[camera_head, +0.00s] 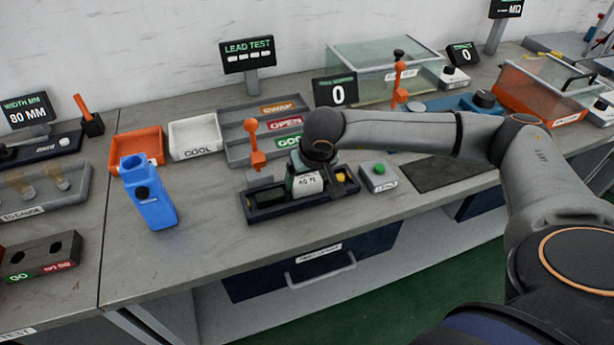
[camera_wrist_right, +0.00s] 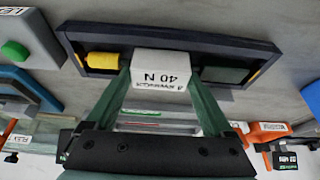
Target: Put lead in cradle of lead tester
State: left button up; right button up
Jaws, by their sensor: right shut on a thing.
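The lead tester appears to be the long dark tray (camera_head: 262,214) on the bench front, with a dark green panel at its left end and a yellow piece (camera_head: 341,177) at its right end. My right gripper (camera_head: 307,176) is over the middle of the tray, pointing down. The block sits at the tray (camera_wrist_right: 240,44), beside the yellow piece (camera_wrist_right: 101,60). I cannot tell whether it rests there. No separate lead is clearly visible. My left gripper is out of view.
A green button box (camera_head: 379,178) stands right of the tray. A blue container (camera_head: 150,195) stands to the left. Behind are an orange bin (camera_head: 137,142), a white COOL bin (camera_head: 194,137), labelled grey trays (camera_head: 240,152) and an orange lever (camera_head: 256,152).

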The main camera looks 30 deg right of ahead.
jog(key=shift+f, duration=0.2)
jog(key=o, duration=1.2)
jog(key=shift+r, duration=0.1)
jog(key=shift+c, duration=0.2)
jog(key=shift+r, duration=0.1)
jog(key=shift+r, duration=0.2)
jog(key=v, duration=1.1)
jog(key=shift+s+r, duration=0.25)
jog(key=shift+r, duration=0.05)
jog(key=shift+a, duration=0.1)
